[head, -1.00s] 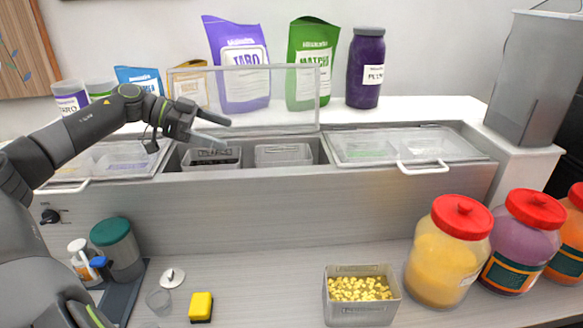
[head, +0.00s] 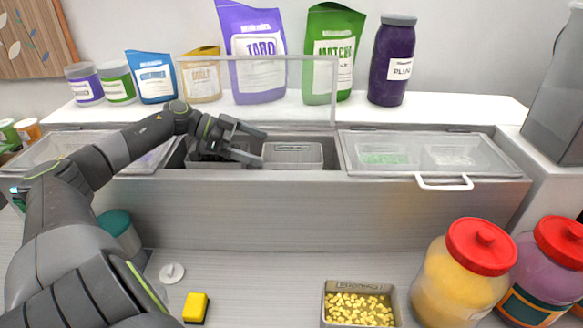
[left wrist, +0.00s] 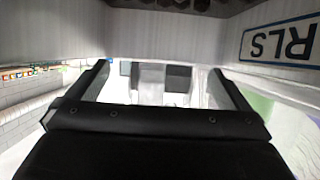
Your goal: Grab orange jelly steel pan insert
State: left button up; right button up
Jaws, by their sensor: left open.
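A steel pan insert of yellow-gold pieces (head: 358,287) stands on the front counter; its label is too small to read, and I cannot tell if it is the orange jelly one. My left gripper (head: 258,147) is open and empty at the open well of the topping cooler. It is over the left pan insert, which it largely hides. A second steel pan insert (head: 292,166) sits in the well just right of the fingers. In the left wrist view the two fingers (left wrist: 165,80) are apart, with a label reading "RLS" (left wrist: 285,42) beside them. My right gripper is out of view.
A raised clear lid (head: 337,95) stands behind the well. A closed clear lid with a white handle (head: 445,186) covers the right well. Large red-lidded jars (head: 465,275) stand front right. A yellow sponge (head: 196,306) and small lid (head: 172,272) lie on the counter.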

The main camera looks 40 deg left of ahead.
aim_at(283, 153)
pick_arm(q)
jog(key=x, duration=0.2)
jog(key=shift+w+d, duration=0.2)
jog(key=shift+w, duration=0.15)
jog(key=shift+d+p, duration=0.1)
jog(key=shift+p, duration=0.2)
jog(key=shift+w+d, duration=0.1)
jog(key=shift+d, duration=0.1)
jog(key=shift+p+x, duration=1)
jog(key=shift+x, duration=1.2)
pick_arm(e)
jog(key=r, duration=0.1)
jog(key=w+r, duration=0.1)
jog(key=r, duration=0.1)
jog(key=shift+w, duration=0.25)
pick_arm(q)
jog(key=shift+a, duration=0.1)
jog(key=c, duration=1.3)
jog(key=shift+o, duration=0.2)
